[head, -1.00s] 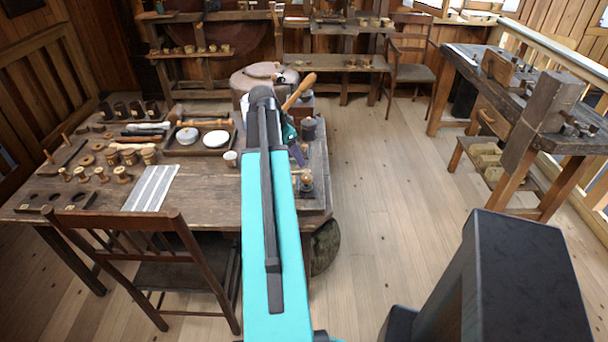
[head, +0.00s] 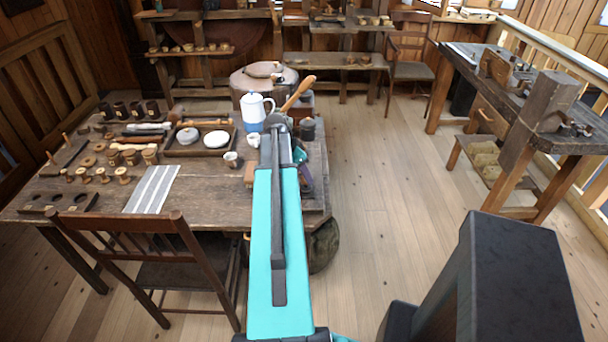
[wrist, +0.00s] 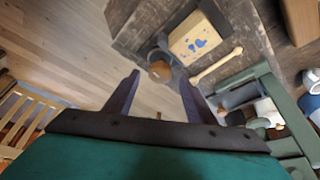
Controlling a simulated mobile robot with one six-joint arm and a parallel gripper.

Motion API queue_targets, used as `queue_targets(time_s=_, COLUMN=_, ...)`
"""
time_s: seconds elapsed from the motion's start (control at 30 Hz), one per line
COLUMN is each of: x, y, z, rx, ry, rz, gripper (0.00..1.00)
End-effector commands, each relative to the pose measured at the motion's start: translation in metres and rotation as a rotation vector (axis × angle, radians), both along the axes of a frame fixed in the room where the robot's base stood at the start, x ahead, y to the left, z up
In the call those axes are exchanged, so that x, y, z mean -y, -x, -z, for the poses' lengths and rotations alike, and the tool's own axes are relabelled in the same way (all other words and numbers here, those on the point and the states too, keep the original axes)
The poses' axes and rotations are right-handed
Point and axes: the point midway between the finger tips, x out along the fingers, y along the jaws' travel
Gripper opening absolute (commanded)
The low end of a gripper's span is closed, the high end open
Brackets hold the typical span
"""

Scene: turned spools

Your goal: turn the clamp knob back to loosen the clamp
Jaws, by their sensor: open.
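The clamp knob (wrist: 160,71) is a round brown piece in the wrist view, beside a grey metal part near the corner of the dark bench top (wrist: 143,40). My gripper (wrist: 158,92) is open, its two dark purple fingers spread apart with the knob beyond and roughly between their tips. The knob looks apart from both fingers. In the head view my gripper (head: 304,170) shows only partly past my teal arm, over the bench's right end. The arm hides the knob there.
A pale box with blue marks (wrist: 197,38) and a light wooden tool (wrist: 216,66) lie near the clamp. A white and blue pot (head: 255,110) and a small cup (head: 231,159) stand on the table. The floor to the right is open.

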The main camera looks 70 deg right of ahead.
Motion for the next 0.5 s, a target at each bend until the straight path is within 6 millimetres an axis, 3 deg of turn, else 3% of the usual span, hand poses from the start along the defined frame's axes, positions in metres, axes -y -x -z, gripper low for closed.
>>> queue_targets(time_s=0.2, x=0.006, y=0.004, z=0.016, rx=-0.001, ry=-0.001, rz=0.000, gripper=0.50)
queue_targets(time_s=0.5, x=0.008, y=0.005, z=0.024, rx=0.001, ry=0.001, rz=0.000, gripper=0.50)
